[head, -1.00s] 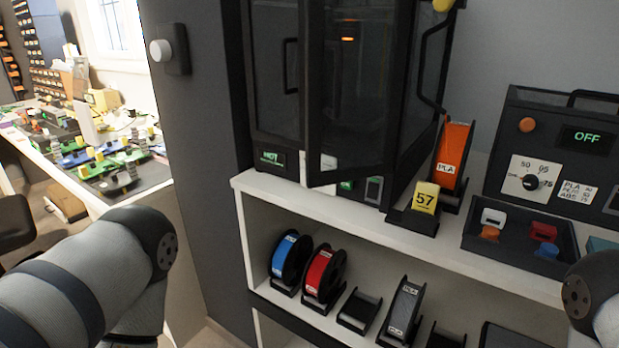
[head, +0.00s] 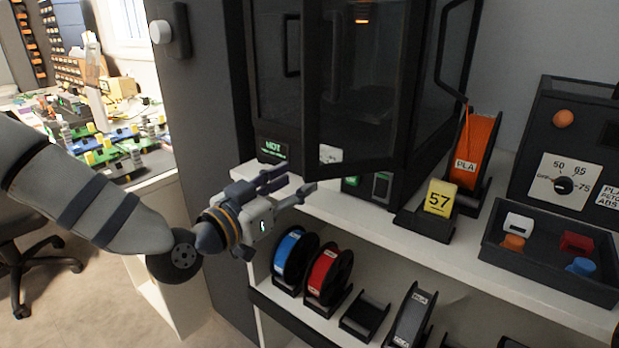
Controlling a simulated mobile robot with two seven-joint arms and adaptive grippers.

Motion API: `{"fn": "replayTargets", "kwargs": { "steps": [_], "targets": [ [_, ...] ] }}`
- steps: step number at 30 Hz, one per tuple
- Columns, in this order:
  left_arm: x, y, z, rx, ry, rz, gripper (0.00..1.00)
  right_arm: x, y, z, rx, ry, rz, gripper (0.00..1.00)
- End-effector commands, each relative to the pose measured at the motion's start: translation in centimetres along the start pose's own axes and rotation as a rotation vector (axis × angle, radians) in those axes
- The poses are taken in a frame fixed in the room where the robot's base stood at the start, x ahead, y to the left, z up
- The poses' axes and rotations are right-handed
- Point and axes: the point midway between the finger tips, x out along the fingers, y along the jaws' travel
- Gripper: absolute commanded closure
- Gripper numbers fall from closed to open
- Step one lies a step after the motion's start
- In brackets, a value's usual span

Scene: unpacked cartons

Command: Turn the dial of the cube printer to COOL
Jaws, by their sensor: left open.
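The cube printer (head: 271,93) is the dark enclosure at the top centre, its door (head: 349,100) standing open towards me. Its small display (head: 273,149) shows green text that seems to read HOT. A white plate (head: 330,154) on its lower front is partly hidden by the door; I cannot make out the dial or its setting. A green button (head: 350,182) and a rocker switch (head: 381,186) sit right of it. My left gripper (head: 298,181) is open and empty, in front of the printer's lower left front. My right gripper is out of view.
Blue (head: 292,258) and red (head: 327,274) spools sit below.

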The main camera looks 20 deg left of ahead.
Motion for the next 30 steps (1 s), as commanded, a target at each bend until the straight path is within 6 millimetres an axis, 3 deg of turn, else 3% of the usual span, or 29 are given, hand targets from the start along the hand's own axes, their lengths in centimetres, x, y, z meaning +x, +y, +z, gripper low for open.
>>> {"fn": "replayTargets", "kwargs": {
  "steps": [6, 16, 22, 30],
  "targets": [
    [3.6, 0.0, 0.3, 0.000, -0.004, 0.000, 0.56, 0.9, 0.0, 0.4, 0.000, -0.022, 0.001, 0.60],
    [4.3, 0.0, 0.0, -0.002, -0.002, 0.000, 0.56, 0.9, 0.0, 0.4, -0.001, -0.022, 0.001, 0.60],
    [4.2, 0.0, 0.0, -0.001, -0.002, 0.000, 1.00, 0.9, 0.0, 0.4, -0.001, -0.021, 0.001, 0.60],
    [4.2, 0.0, 0.0, -0.016, -0.002, -0.001, 1.00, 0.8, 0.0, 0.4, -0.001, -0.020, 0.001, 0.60]
  ]
}}
